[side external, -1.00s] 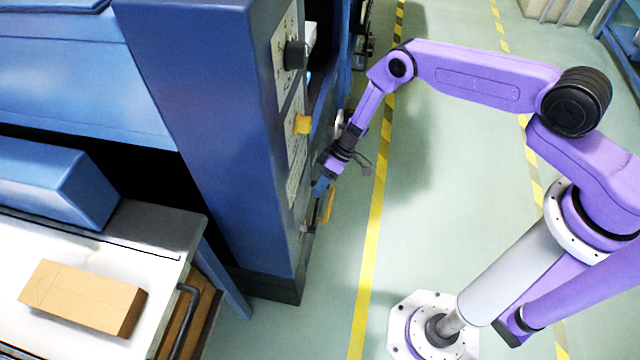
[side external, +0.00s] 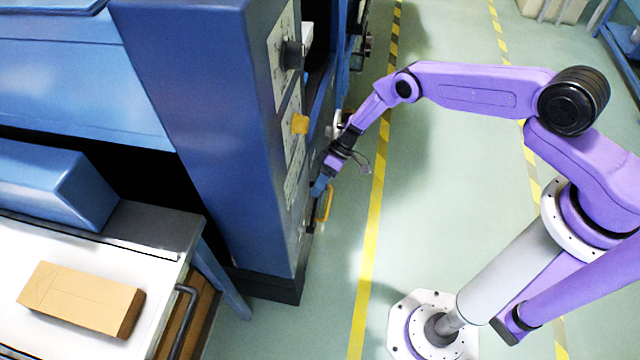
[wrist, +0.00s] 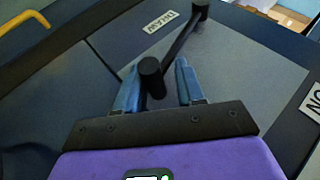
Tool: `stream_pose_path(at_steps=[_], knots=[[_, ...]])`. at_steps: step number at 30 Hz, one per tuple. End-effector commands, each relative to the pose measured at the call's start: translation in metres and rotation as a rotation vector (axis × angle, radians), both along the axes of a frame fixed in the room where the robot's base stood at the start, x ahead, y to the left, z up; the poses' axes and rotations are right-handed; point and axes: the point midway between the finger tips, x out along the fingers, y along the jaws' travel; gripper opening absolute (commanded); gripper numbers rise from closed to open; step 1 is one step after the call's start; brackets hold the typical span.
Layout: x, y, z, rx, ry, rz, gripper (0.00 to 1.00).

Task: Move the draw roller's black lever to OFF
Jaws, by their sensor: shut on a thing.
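The draw roller's black lever (wrist: 178,40) is a thin bar with a round knob (wrist: 151,72) at its near end and a pivot at the top of the wrist view. It lies slanted across a grey plate under an upside-down DRAW label (wrist: 172,22). My gripper (wrist: 156,68) has its blue fingers on either side of the knob and is shut on the lever. A white label (wrist: 313,100), partly cut off, sits at the right edge. In the side view my gripper (side external: 320,187) is at the lower panel of the blue machine, and the lever is hidden there.
The blue machine column (side external: 215,140) carries a black knob (side external: 292,55) and a yellow knob (side external: 300,124) above my gripper. A yellow handle (side external: 326,205) is close by it and also shows in the wrist view (wrist: 22,25). A cardboard box (side external: 82,298) lies on the white table. The floor aisle is clear.

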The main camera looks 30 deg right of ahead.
Motion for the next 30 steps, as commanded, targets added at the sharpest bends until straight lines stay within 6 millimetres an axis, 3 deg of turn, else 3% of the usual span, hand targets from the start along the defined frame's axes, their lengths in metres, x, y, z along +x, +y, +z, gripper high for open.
stream_pose_path(at_steps=[1,7,8,9,22,30], knots=[[-0.002,0.003,-0.010,-0.034,-0.016,-0.008,0.00],[-0.002,0.003,-0.010,-0.034,-0.016,-0.006,0.00],[-0.002,0.003,-0.010,-0.034,-0.016,-0.006,0.44],[-0.002,0.003,-0.010,-0.034,-0.016,-0.006,0.48],[-0.003,-0.006,-0.008,-0.039,-0.012,-0.008,0.48],[0.003,-0.024,0.016,-0.036,-0.014,-0.013,0.48]])
